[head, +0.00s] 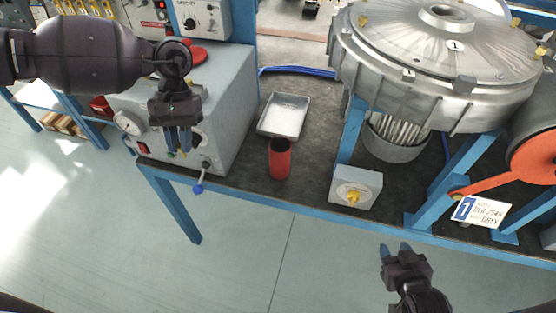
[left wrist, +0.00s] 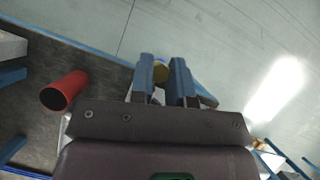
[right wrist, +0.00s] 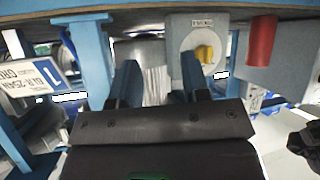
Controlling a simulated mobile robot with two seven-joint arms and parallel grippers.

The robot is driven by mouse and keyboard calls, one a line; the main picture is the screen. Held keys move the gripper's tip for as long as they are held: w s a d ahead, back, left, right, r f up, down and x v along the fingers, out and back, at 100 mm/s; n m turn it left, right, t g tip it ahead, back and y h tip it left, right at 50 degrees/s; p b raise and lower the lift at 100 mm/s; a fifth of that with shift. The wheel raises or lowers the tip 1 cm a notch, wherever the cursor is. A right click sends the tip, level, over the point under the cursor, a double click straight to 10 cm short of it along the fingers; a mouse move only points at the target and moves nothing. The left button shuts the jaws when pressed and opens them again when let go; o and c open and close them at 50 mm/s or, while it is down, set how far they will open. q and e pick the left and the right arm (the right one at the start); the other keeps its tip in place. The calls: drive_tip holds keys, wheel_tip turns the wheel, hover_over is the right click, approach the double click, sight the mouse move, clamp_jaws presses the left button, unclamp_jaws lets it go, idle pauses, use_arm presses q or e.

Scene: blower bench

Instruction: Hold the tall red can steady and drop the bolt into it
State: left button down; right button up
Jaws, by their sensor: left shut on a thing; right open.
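The tall red can (head: 280,160) stands upright on the dark bench top near its front edge, its open top dark inside. It also shows in the left wrist view (left wrist: 66,89) and at the upper right of the right wrist view (right wrist: 261,42). My left gripper (head: 180,150) is shut on the bolt, to the left of the can and apart from it. The bolt's yellowish end (left wrist: 160,72) shows between the fingers; the rest is hidden. My right gripper (head: 395,250) is open and empty in front of the bench, to the right of the can.
A metal tray (head: 285,116) lies behind the can. A grey box with a gauge and lever (head: 222,110) stands on the left. A switch box with a yellow knob (head: 356,189) and the large blower housing (head: 440,70) stand on the right.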

drive_tip(key=shift+s, duration=0.1)
drive_tip(key=shift+s+f, duration=0.45)
